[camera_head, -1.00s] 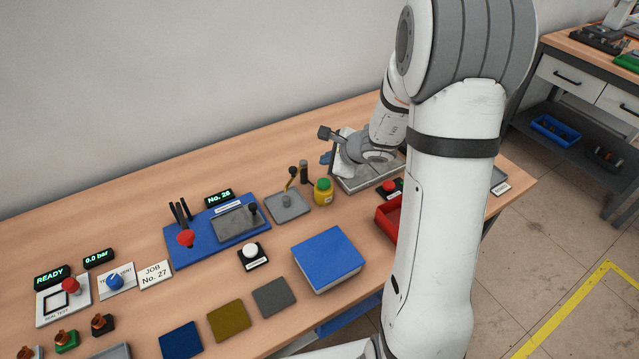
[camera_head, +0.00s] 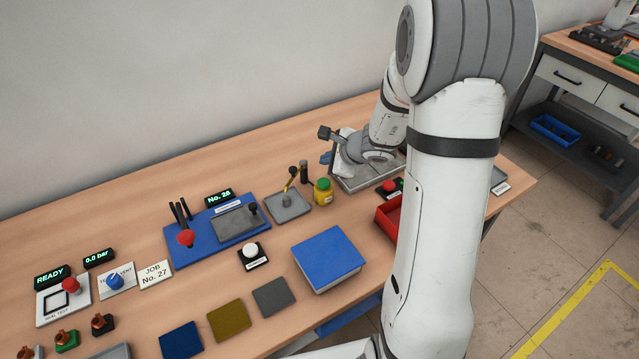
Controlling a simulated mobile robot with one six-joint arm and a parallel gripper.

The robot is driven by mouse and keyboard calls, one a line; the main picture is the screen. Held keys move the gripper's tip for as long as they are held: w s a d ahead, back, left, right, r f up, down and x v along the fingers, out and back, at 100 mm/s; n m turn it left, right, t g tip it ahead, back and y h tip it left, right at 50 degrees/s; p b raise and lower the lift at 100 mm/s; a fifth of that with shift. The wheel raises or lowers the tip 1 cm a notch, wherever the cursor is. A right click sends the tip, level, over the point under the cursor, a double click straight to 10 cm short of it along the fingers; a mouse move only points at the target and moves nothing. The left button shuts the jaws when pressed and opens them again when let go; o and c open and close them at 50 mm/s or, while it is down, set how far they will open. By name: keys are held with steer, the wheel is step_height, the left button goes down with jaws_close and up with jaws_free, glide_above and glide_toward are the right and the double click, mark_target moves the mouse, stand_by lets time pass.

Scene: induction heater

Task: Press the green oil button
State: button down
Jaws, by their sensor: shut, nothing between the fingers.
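A yellow container with a green round top (camera_head: 323,185) stands on the bench, just right of a grey square plate (camera_head: 296,207). It is the only green-topped thing near my arm, and I cannot read any label marking it as the oil button. My wrist is bent down behind my big arm link, beyond and right of the container. My gripper (camera_head: 346,160) is at the end of that wrist, near the grey tray, and apart from the green top as far as I see. It is shut and empty; its fingertips are not clearly visible.
A blue block (camera_head: 328,258), a red bin (camera_head: 388,216) and a red button (camera_head: 390,186) are nearby. The grey tray (camera_head: 372,182) lies under my wrist.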

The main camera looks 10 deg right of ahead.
stand_by(0.8)
steer(key=shift+r, duration=0.25)
step_height(320, 180, up, 3)
steer(key=shift+r+p, duration=0.15)
steer(key=shift+p, duration=0.45)
steer(key=b, duration=0.6)
glide_above(327, 184)
step_height(327, 184, down, 8)
steer(key=shift+r, duration=0.25)
steer(key=shift+f+b, duration=0.7)
steer(key=shift+f, duration=0.1)
stand_by(0.6)
